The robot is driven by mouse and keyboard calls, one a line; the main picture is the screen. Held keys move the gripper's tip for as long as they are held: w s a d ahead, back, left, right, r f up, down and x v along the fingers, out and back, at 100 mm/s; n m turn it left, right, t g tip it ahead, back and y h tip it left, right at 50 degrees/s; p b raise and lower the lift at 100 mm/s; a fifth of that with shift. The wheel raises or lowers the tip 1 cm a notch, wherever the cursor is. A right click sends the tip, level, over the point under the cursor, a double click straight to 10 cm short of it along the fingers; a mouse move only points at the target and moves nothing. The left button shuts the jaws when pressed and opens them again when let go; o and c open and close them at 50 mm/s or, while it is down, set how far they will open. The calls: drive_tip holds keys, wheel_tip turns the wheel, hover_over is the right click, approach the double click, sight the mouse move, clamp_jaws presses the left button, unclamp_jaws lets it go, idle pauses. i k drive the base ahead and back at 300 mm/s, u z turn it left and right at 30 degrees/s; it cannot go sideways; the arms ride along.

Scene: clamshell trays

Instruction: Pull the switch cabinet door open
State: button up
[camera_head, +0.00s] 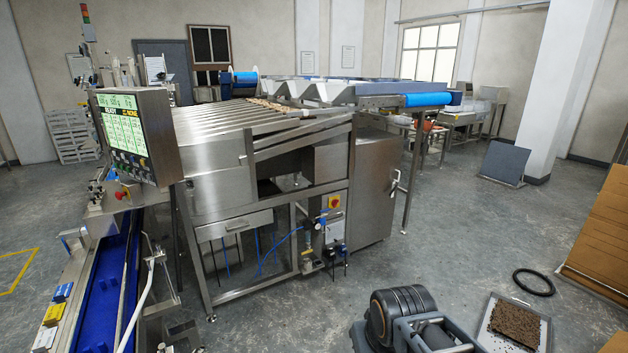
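The switch cabinet (372,195) is a tall stainless steel box under the right end of the grading machine. Its door looks shut, with no gap that I can make out. A pale upright handle (394,183) stands out near the right edge of the cabinet. The handle is small at this distance, and its exact form and any latch are hard to tell. My gripper is not visible in this view, and nothing is seen touching the handle or the door.
The grey concrete floor (440,245) right of the cabinet is clear. A black ring (533,282) and a tray of dark granules (488,322) lie on the floor at right. A machine leg (412,175) stands close right of the handle. Cardboard (606,235) stands at the right edge.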

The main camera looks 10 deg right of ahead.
sight(378, 164)
drive_tip(key=z, duration=0.75)
drive_tip(key=i, duration=1.7)
drive_tip(key=z, duration=0.45)
drive_tip(key=i, duration=2.4)
drive_tip(key=u, duration=0.7)
drive_tip(key=i, duration=0.9)
drive_tip(key=u, duration=0.4)
